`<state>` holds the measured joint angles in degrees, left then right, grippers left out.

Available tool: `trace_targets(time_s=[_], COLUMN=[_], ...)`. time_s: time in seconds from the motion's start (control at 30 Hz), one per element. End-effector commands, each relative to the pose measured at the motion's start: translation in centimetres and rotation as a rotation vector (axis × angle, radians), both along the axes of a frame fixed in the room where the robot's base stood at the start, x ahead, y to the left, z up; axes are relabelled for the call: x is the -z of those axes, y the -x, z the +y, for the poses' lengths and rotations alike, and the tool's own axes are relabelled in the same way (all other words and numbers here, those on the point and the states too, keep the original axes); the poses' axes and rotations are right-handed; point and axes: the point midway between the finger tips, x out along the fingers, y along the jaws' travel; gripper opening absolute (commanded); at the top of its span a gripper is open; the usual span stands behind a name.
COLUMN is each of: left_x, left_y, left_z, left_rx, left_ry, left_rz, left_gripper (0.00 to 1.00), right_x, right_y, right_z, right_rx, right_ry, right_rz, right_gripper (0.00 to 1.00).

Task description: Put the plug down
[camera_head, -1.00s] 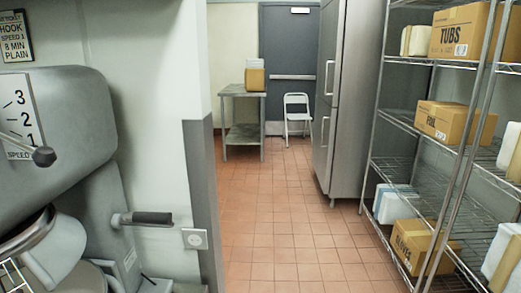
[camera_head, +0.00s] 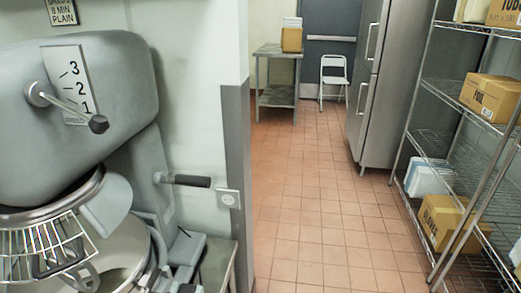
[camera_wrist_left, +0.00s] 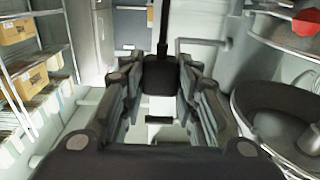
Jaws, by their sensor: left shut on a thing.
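In the left wrist view my left gripper (camera_wrist_left: 160,85) is shut on the black plug (camera_wrist_left: 160,76). A thick dark cord or stem rises from the plug toward the top of the picture. The plug is held between the fingertips, apart from any surface I can make out. Neither gripper can be made out in the head view. My right gripper is in no view. A light wall outlet (camera_head: 228,199) is on the end of the wall beside the mixer, with nothing in it.
A big grey mixer (camera_head: 85,90) with a wire guard (camera_head: 45,245) and bowl stands at left. A small grey table (camera_head: 215,265) is beside it. Wire shelves (camera_head: 440,165) with boxes stand at right. Tiled floor (camera_head: 310,200) is clear toward a folding chair (camera_head: 334,78).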

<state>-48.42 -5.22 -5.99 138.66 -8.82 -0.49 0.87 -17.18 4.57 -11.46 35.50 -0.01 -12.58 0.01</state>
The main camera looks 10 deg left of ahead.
Motion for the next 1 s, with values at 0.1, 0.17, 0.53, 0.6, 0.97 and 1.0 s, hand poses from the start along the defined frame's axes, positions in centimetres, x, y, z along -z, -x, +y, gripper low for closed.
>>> trace_targets(time_s=[0.1,0.17,0.53,0.6,0.97,1.0], left_x=[0.0,0.0,-0.9,-1.0,-2.1,-2.2], left_y=[0.1,0.1,-1.1,-1.5,-3.2,-3.4], left_z=[0.0,0.0,-2.5,-3.2,-6.8,-7.2], left_rx=[0.000,0.002,0.161,0.207,0.441,0.468], left_ry=[0.000,0.000,-0.005,-0.004,-0.008,-0.008], left_rz=[-0.001,-0.001,-0.007,-0.005,-0.005,-0.005], left_gripper=[0.00,0.00,0.00,0.00,0.00,0.00], right_x=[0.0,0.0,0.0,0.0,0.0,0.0], right_y=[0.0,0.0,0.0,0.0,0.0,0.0], right_z=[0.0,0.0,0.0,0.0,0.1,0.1], right_rx=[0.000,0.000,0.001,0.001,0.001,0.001], right_ry=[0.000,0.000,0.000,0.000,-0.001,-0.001], right_rz=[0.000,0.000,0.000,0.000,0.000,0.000], right_gripper=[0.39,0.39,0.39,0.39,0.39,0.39])
